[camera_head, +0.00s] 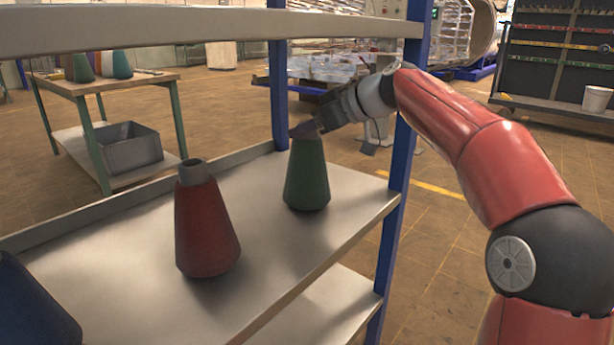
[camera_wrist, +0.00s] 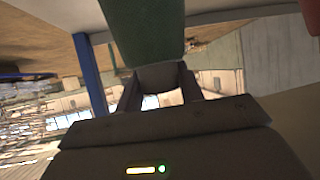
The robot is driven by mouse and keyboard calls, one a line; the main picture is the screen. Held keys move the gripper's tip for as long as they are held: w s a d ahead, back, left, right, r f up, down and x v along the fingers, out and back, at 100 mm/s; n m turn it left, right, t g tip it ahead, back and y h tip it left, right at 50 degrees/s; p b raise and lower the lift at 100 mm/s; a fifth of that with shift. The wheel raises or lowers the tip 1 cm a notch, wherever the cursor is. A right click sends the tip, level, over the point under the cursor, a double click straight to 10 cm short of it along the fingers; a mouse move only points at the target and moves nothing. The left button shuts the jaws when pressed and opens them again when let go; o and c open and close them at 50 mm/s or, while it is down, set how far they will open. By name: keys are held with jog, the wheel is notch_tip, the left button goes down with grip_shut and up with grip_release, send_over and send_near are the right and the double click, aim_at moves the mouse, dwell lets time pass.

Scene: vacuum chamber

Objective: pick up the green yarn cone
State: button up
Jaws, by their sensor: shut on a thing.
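The green yarn cone (camera_head: 307,176) stands upright on the shelf, near the right post. In the head view my gripper (camera_head: 306,130) is at its top, with the arm reaching in from the right, and it covers the tip. In the wrist view the cone's green body (camera_wrist: 145,28) is at the upper middle, and my gripper (camera_wrist: 160,82) is shut on the cone's narrow grey tip. The cone's base appears to rest on the shelf; I cannot tell of any small gap.
A red cone (camera_head: 207,222) stands left of the green one, and a dark blue cone (camera_head: 32,305) is at the lower left. The shelf (camera_head: 130,250) has blue posts (camera_head: 397,190) and an upper board (camera_head: 200,28) above. Bare shelf lies between the cones.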

grip_shut()
